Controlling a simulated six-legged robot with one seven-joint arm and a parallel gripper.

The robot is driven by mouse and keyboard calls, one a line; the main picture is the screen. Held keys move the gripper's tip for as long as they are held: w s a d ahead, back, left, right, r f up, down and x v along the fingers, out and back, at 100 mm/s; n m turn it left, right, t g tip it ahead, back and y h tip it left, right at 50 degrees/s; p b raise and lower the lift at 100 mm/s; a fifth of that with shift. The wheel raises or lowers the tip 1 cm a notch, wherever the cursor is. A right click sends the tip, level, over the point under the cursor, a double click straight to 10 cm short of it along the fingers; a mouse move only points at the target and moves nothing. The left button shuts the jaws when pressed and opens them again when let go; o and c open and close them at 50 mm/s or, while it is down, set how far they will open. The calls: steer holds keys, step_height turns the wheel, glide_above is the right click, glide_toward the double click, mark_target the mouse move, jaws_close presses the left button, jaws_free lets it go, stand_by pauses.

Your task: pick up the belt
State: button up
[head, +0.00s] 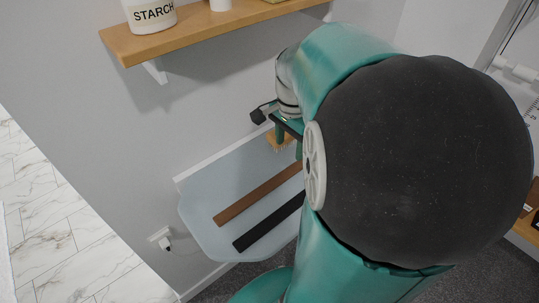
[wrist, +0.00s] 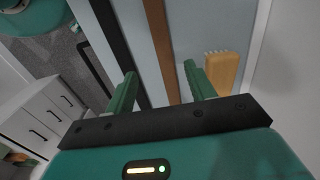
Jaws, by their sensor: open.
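Two long flat strips lie side by side on a pale blue fold-down surface (head: 205,232): a brown strip (head: 250,198) and a black strip (head: 265,226). Both look like belts; I cannot tell which one the task means. My gripper (head: 287,136) is over the far part of the surface, largely hidden by my arm in the head view. In the wrist view my gripper (wrist: 160,74) is open and empty. The height of the fingers above the strips is unclear.
A wooden brush (wrist: 222,72) lies right of the fingers in the wrist view. A wooden wall shelf (head: 200,31) with a jar labelled STARCH (head: 150,14) is above. A white drawer unit (wrist: 45,118) stands at left in the wrist view.

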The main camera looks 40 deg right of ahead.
glide_above(287, 173)
steer(key=f, duration=0.5)
steer(key=shift+s+a, duration=0.2)
steer(key=shift+s, duration=0.1)
steer(key=shift+w+d+f, duration=0.1)
steer(key=shift+w+f, duration=0.05)
steer(key=shift+f, duration=1.2)
steer(key=shift+w+f, duration=0.15)
steer(key=shift+f, duration=1.2)
steer(key=c, duration=1.1)
steer(key=shift+r, duration=0.15)
steer(key=shift+c, duration=0.2)
